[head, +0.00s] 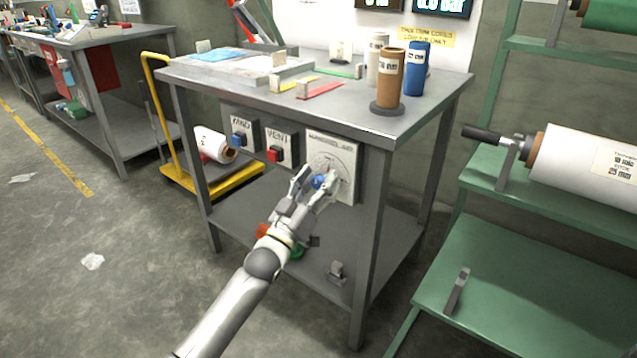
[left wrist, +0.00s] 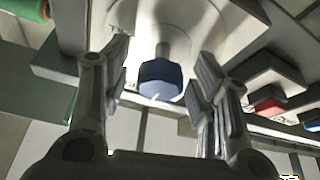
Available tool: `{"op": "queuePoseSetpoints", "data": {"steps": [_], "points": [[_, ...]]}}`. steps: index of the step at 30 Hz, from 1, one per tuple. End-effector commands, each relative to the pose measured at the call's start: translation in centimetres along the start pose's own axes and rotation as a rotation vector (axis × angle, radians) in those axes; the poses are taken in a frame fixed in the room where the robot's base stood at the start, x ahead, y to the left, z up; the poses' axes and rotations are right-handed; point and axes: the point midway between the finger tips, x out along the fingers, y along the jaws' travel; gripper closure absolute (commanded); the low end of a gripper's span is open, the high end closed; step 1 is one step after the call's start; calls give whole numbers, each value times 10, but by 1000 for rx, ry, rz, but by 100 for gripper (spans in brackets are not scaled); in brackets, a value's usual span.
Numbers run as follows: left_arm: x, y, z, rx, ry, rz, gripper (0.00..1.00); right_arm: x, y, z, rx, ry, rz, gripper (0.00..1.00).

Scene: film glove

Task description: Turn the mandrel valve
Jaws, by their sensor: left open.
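The mandrel valve is a blue knob (head: 319,181) on a pale dial plate (head: 345,163) on the front of the grey workbench. In the left wrist view the blue knob (left wrist: 161,80) sits on a short stem, with its faceted end toward me. My left gripper (head: 312,184) is open at the knob. In the left wrist view its two fingers (left wrist: 165,85) stand on either side of the knob, with gaps showing on both sides. The fingers partly cover the dial in the head view. My right gripper is not in view.
Left of the dial are a red vent switch (head: 275,154) and a blue switch (head: 238,140) on the bench front. The bench top (head: 345,114) holds colored tubes and strips. A green rack (head: 490,270) with a film roll stands at right. Floor is open at left.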

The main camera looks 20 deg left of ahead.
Motion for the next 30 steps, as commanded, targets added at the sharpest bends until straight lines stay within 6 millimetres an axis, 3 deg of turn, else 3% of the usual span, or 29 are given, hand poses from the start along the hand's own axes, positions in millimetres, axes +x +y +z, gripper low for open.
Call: {"op": "queuePoseSetpoints", "data": {"steps": [3, 14, 23, 30], "points": [[0, 0, 0, 0, 0, 0, 46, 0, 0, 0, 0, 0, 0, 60], [0, 0, 0, 0, 0, 0, 92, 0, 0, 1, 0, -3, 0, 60], [0, 0, 0, 38, -1, 15, 92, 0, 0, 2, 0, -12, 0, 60], [0, 0, -1, 168, -1, 69, 92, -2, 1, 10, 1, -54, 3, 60]]}}
